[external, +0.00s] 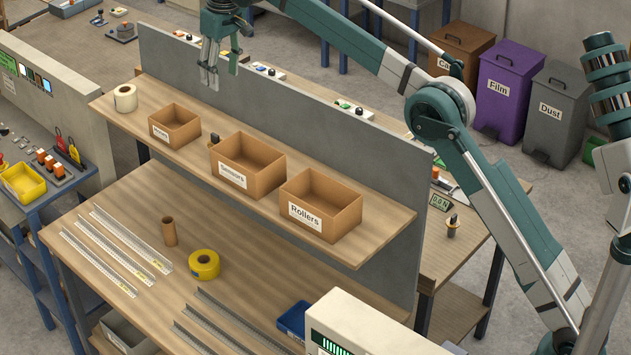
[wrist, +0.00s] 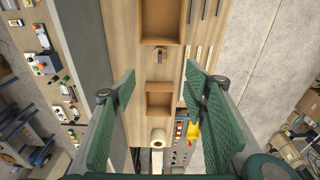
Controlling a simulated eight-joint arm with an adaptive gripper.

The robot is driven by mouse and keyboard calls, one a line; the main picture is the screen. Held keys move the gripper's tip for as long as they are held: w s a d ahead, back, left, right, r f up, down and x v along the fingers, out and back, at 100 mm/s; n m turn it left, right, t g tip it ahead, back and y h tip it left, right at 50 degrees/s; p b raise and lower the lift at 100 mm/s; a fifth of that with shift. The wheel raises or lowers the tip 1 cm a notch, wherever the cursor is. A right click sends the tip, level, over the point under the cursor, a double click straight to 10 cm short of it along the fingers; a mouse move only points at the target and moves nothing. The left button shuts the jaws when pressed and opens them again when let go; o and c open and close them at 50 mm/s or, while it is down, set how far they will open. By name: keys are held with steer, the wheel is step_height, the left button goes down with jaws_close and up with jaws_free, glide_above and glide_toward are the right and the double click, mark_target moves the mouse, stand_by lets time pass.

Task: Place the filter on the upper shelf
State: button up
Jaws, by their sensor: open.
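The upper shelf (external: 385,220) runs along the front of a grey panel, above the workbench. A small dark fitting (external: 213,138) stands on it between two cardboard boxes, partly hidden by the nearer box. It may be the filter, but it is too small to be sure. My gripper (external: 209,78) hangs above the shelf near the top of the panel. In the wrist view its green-padded fingers (wrist: 160,88) are spread wide, with nothing between them.
The shelf holds the Sensors box (external: 232,178), the Rollers box (external: 305,215), a smaller box (external: 175,130) and a pale roll (external: 126,98). The grey panel (external: 330,130) rises behind them. Another small dark-topped part (external: 452,226) stands on the back table. Metal strips and yellow tape (external: 204,265) lie below.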

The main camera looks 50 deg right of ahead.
steer(key=s+r+t, duration=0.2)
steer(key=s+r, duration=0.2)
steer(key=s, duration=1.2)
steer(key=s+r+t, duration=0.1)
steer(key=s+r, duration=0.3)
steer(key=s, duration=1.3)
steer(key=s+f+t, duration=0.1)
steer(key=s+f, duration=0.7)
steer(key=s, duration=0.4)
steer(key=s+f+t, duration=0.1)
steer(key=s+f, duration=0.8)
steer(key=s, duration=0.4)
steer(key=s+f+t, duration=0.1)
steer(key=s+f, duration=0.7)
steer(key=s, duration=0.4)
steer(key=shift+s+f, duration=0.2)
steer(key=shift+f, duration=0.05)
steer(key=shift+f, duration=0.1)
